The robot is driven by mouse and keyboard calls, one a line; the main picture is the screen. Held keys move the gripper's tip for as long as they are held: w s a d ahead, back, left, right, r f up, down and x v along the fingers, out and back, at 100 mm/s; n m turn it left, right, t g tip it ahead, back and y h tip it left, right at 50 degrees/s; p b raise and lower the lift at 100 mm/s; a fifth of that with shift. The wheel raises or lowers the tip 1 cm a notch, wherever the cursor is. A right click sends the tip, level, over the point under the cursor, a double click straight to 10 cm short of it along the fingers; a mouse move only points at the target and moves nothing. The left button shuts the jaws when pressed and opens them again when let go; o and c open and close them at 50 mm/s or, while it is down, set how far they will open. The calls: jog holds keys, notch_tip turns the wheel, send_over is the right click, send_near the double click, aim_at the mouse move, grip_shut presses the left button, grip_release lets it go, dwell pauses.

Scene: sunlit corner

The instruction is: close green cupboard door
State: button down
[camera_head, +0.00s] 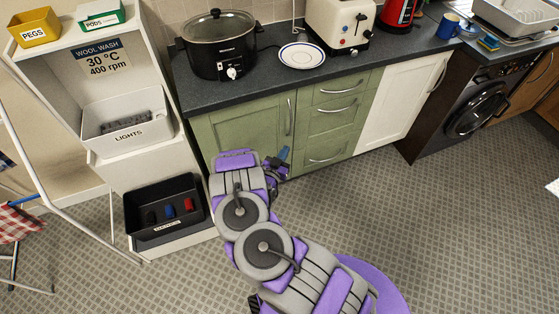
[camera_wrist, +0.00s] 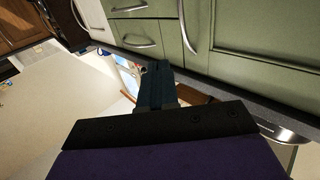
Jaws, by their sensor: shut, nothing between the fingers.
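The green cupboard door (camera_head: 245,128) is under the dark worktop, left of the green drawers. It looks flush with the cupboard front, with no clear gap at its handle side. Its curved metal handle (camera_head: 288,117) is upright near its right edge. My gripper (camera_head: 284,154) is low in front of the door's lower right part, and my arm hides the door's bottom. In the wrist view, which is turned over, the door (camera_wrist: 265,32) and its handle (camera_wrist: 187,28) lie beyond my gripper (camera_wrist: 156,68). The fingers are together and empty, apart from the handle. Whether they touch the door is unclear.
Green drawers (camera_head: 333,121) and a white door (camera_head: 402,98) stand to the right. A black slow cooker (camera_head: 220,45) sits on the worktop (camera_head: 310,78). A white shelf unit with a black bin (camera_head: 163,208) is close on the left. The tiled floor (camera_head: 455,220) is clear at right.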

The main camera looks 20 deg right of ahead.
jog(key=b+x, duration=0.1)
jog(key=x, duration=0.6)
